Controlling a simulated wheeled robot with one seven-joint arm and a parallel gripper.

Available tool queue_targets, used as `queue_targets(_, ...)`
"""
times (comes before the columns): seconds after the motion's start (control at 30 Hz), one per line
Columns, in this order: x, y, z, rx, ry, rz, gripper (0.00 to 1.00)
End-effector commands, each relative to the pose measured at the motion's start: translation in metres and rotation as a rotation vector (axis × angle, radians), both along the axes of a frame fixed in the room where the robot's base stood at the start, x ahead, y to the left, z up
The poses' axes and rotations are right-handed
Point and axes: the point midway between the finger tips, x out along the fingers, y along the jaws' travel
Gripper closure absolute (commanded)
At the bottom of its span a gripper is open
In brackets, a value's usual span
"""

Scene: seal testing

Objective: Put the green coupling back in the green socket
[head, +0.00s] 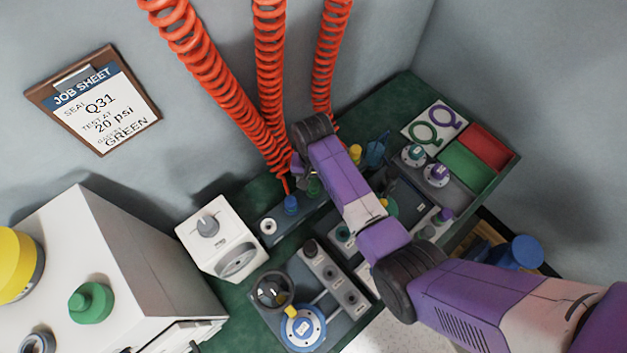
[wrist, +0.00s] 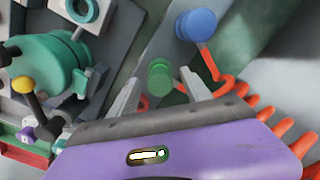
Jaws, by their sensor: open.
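The green coupling (wrist: 159,75) shows in the wrist view as a round green cap between the two fingers of my gripper (wrist: 160,78). The fingers are open, one on each side of it, with gaps visible. In the head view a bit of the green coupling (head: 314,187) shows on the grey socket strip (head: 268,227), under my gripper (head: 303,175). I cannot tell whether it sits fully in a socket. The green socket itself is hidden or cannot be picked out. The blue coupling (head: 291,204) stands beside it on the strip, also in the wrist view (wrist: 196,25).
Coiled orange hoses (head: 270,80) hang behind the strip, close to my gripper. A yellow coupling (head: 355,153) is at the strip's far end. A white gauge box (head: 217,240) stands to the left. Fixtures with a blue flange (head: 303,328) fill the front.

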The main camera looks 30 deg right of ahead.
Motion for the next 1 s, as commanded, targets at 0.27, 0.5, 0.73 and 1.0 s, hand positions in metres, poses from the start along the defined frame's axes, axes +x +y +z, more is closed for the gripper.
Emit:
queue_targets(0.27, 0.001, 0.000, 0.026, -0.001, -0.004, 0.000, 0.43)
queue_targets(0.5, 0.001, 0.000, 0.063, 0.000, -0.002, 0.000, 0.43)
queue_targets(0.73, 0.000, 0.000, 0.078, 0.000, -0.001, 0.000, 0.43)
queue_targets(1.0, 0.000, 0.000, 0.078, 0.000, 0.000, 0.000, 0.43)
